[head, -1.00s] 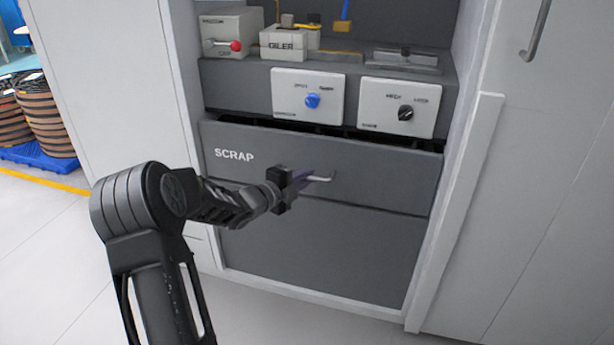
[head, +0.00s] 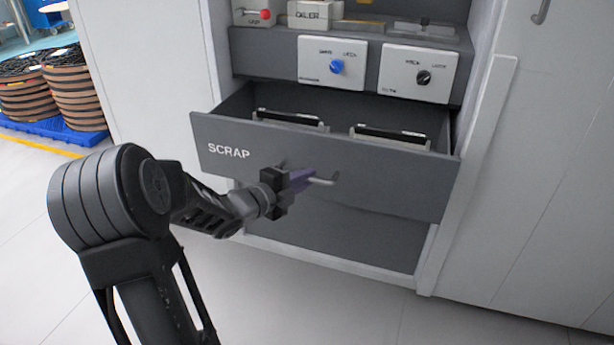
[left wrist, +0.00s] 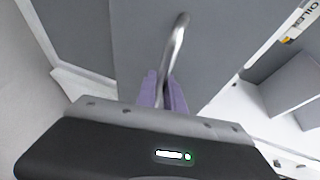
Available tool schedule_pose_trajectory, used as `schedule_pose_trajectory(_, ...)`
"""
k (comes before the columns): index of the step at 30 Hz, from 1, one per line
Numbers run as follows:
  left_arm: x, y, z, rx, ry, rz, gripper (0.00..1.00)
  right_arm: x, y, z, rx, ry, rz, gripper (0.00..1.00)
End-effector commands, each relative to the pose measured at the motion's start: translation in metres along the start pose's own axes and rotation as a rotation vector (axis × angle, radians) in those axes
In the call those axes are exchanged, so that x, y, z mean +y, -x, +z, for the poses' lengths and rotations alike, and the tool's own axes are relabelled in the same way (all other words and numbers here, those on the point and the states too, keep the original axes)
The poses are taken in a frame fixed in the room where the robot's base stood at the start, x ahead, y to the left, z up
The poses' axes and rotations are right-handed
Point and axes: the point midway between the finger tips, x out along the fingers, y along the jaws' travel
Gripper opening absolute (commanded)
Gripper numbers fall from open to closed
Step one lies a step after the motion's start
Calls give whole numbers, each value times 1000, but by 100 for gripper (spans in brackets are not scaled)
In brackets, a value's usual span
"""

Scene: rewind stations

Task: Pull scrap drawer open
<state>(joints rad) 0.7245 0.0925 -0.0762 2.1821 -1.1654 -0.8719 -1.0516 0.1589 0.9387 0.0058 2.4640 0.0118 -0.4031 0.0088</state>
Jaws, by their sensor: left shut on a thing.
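The grey scrap drawer (head: 370,186), lettered SCRAP on its front, stands partly pulled out of the cabinet, its inside showing from above. A bent metal bar handle (head: 322,181) sits on the middle of its front. My left gripper (head: 303,180) is shut on this handle, with its purple fingers around the bar. In the left wrist view the handle (left wrist: 178,45) runs up from between the purple fingers (left wrist: 163,92). My right gripper is in neither view.
Two dark-topped items (head: 390,135) lie inside the drawer. Above it are two white switch panels, one with a blue knob (head: 337,67), one with a black knob (head: 423,77). A white cabinet door (head: 545,180) stands right. Spools on a blue pallet (head: 60,128) stand far left.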

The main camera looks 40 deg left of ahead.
Motion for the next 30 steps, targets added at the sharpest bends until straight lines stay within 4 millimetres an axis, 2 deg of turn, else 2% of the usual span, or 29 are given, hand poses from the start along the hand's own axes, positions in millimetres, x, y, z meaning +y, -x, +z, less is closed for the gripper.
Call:
schedule_pose_trajectory(10, 1, 1, 0, -1, 0, 2, 0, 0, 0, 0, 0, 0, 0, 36)
schedule_pose_trajectory(11, 1, 1, 0, -1, 0, 2, 15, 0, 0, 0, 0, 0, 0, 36)
schedule_pose_trajectory(18, 0, 0, 0, 0, 0, 1, 34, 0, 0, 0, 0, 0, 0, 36)
schedule_pose_trajectory(26, 0, 1, 0, 0, 0, 0, 34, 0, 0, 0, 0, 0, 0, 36)
schedule_pose_trajectory(30, -2, 10, 0, -2, 0, 0, 34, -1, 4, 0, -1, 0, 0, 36)
